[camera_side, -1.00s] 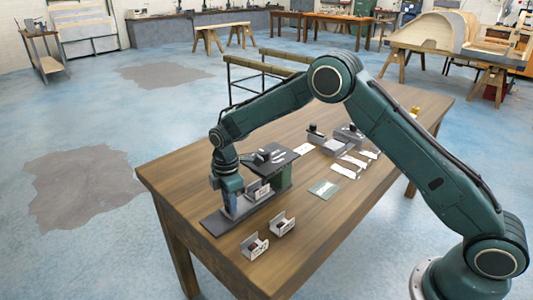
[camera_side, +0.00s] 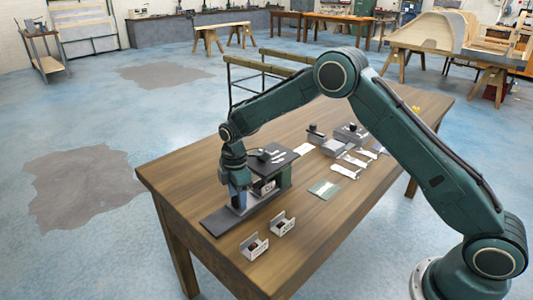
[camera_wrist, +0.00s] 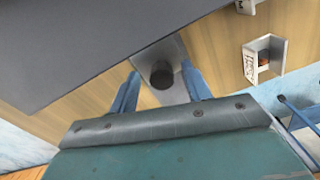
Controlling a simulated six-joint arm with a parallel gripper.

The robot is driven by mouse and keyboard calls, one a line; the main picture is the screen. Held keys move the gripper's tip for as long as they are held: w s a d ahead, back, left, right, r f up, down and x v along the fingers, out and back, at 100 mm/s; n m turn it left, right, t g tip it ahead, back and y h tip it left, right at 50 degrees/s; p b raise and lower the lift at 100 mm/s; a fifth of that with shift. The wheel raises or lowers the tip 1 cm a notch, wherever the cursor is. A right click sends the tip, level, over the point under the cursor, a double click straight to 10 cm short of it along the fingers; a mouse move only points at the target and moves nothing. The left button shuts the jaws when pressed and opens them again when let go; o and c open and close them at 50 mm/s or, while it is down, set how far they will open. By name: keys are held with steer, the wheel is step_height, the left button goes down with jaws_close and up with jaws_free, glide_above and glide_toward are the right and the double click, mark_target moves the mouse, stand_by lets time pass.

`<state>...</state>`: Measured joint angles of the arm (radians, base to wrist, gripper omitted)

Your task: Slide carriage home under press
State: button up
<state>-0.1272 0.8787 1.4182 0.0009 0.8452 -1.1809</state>
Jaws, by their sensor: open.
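The press (camera_side: 283,152) has a dark flat top on a green post and stands over the far end of a dark rail plate (camera_side: 218,222). The carriage (camera_side: 263,187), a small light block with a dark label, sits on the rail, largely beneath the press top. My gripper (camera_side: 238,204) is low over the rail, on the near side of the carriage. In the wrist view, its two blue fingers (camera_wrist: 161,88) are apart, with a round black knob (camera_wrist: 162,75) between them, clear of both. The dark press top (camera_wrist: 70,45) hides part of the rail there.
Two small labelled cradles (camera_side: 255,246) (camera_side: 282,224) stand on the wooden table (camera_side: 330,222), near the rail; one shows in the wrist view (camera_wrist: 265,60). The near tabletop is clear.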

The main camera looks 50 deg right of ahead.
step_height(320, 180, up, 14)
steer(key=shift+f, duration=0.15)
stand_by(0.5)
stand_by(0.3)
steer(key=s+d+r+m+t, duration=0.1)
steer(key=s+d+r+m, duration=0.1)
steer(key=s+r+m, duration=0.4)
steer(key=s+d+r+m+t, duration=0.1)
steer(key=s+d+r+t, duration=0.15)
steer(key=s+r, duration=0.7)
steer(key=s+d+f+m+t, duration=0.1)
steer(key=s+m, duration=0.3)
steer(key=s, duration=0.7)
steer(key=s+d+f+m+t, duration=0.1)
steer(key=s+m, duration=0.3)
steer(key=s, duration=0.6)
steer(key=shift+s+d+f, duration=0.25)
steer(key=shift+s+f, duration=0.1)
steer(key=shift+f, duration=0.3)
